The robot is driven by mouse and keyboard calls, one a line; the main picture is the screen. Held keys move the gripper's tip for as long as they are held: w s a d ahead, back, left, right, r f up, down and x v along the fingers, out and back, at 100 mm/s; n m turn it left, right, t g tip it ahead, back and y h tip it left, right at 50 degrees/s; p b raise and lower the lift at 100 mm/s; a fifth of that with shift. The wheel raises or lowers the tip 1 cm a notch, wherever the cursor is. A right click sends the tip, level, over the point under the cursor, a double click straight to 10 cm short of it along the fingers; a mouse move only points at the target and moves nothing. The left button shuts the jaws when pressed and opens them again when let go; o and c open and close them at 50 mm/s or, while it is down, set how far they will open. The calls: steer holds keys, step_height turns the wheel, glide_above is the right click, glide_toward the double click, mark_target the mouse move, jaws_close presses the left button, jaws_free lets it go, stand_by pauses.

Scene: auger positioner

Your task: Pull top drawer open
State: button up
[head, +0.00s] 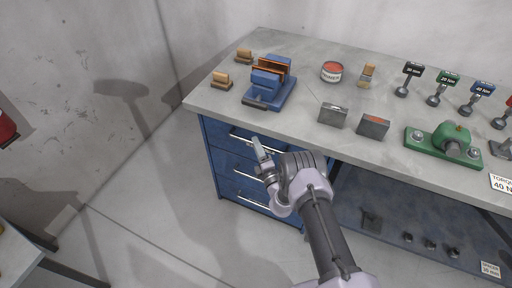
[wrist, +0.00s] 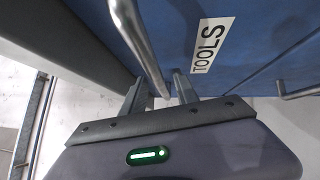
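The blue drawer cabinet stands under the left end of the bench. Its top drawer (wrist: 175,25) has a "TOOLS" label (wrist: 212,46) in the wrist view and looks closed. The top drawer's metal bar handle (wrist: 138,40) runs down toward my gripper (wrist: 160,88). It also shows in the head view (head: 241,136), partly hidden behind my gripper (head: 261,148). My gripper's two fingers are apart, and the lower end of the bar appears between them. I cannot tell whether either finger touches it.
Lower drawer handles (head: 250,176) stick out below. The floor (head: 165,225) left of the cabinet is clear.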

steer(key=shift+w+a+r, duration=0.15)
steer(key=shift+w+a, duration=0.15)
steer(key=shift+w, duration=0.3)
steer(key=shift+c, duration=0.5)
jaws_close()
stand_by(0.5)
